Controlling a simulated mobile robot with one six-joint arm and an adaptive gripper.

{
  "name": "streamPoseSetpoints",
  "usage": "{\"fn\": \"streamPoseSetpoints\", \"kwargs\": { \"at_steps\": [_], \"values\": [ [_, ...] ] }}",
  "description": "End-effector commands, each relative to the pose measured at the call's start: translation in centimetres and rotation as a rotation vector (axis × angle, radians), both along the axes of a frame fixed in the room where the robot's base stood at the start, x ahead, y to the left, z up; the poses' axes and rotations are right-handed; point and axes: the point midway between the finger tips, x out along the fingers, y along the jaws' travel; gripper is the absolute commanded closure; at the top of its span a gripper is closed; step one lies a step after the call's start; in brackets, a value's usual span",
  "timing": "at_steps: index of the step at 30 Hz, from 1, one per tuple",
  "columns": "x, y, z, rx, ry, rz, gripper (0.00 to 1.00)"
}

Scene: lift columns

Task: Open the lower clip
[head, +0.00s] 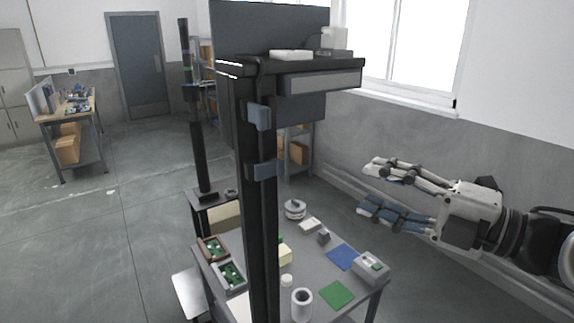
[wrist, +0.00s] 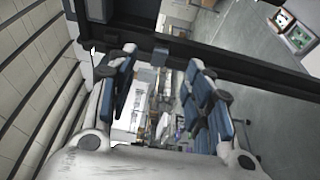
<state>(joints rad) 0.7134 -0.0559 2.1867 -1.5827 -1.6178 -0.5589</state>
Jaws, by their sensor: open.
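The lower clip (head: 262,170) is a small blue-grey block on the front of my dark upright column in the head view. A similar upper clip (head: 259,116) sits above it. My gripper (head: 369,187) is open and empty, to the right of the column and apart from both clips, its fingers pointing left. In the wrist view my gripper (wrist: 169,60) shows two blue-padded fingers spread apart. A blue-grey block (wrist: 160,56) on a dark bar shows between the fingertips there; I cannot tell which clip it is. Whether the lower clip is open or closed is not clear.
A workbench (head: 318,262) stands below, with a blue mat (head: 342,257), a green mat (head: 337,294), a white cup (head: 301,304) and trays of circuit boards (head: 232,275). A grey wall (head: 400,130) with windows is behind my gripper. The air between gripper and column looks clear.

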Motion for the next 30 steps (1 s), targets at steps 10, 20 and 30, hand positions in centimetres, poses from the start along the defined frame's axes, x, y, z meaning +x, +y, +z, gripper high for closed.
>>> {"fn": "streamPoseSetpoints", "kwargs": {
  "at_steps": [10, 20, 30],
  "values": [
    [-1.0, 2.0, -0.6, -0.015, 0.007, 0.091, 0.53],
    [2.9, 8.0, -0.6, -0.013, 0.007, 0.092, 0.53],
    [6.5, 13.2, -0.7, -0.013, 0.009, 0.087, 0.53]
  ]
}}
